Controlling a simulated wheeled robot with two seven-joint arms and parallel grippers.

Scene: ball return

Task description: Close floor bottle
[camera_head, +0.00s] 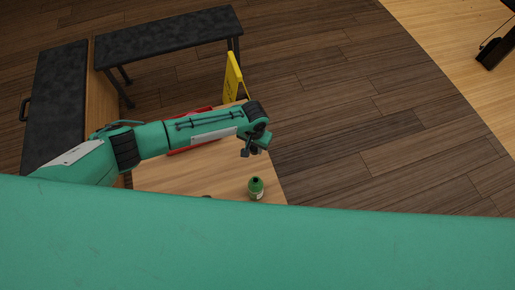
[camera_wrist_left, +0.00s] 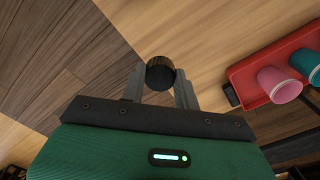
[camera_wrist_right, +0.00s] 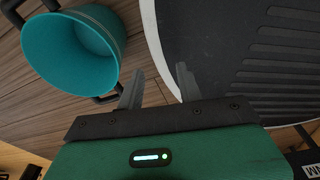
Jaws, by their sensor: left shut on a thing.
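A small green bottle (camera_head: 257,190) with a pale label stands upright near the corner of the wooden table in the head view. Its top looks dark; I cannot tell whether that is an open mouth. My left gripper (camera_head: 250,152) is above the table, just behind the bottle and apart from it. In the left wrist view, my left gripper (camera_wrist_left: 160,85) is shut on a round black cap (camera_wrist_left: 160,72) held between its fingertips. The bottle does not show there. My right gripper (camera_wrist_right: 155,80) is open and empty in the right wrist view.
A red tray (camera_wrist_left: 245,80) holds a pink cup (camera_wrist_left: 278,84) and a teal cup (camera_wrist_left: 306,64). A yellow sign (camera_head: 233,78) stands behind the table. Dark benches (camera_head: 170,35) are at the back left. A teal bucket (camera_wrist_right: 72,50) is near my right gripper.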

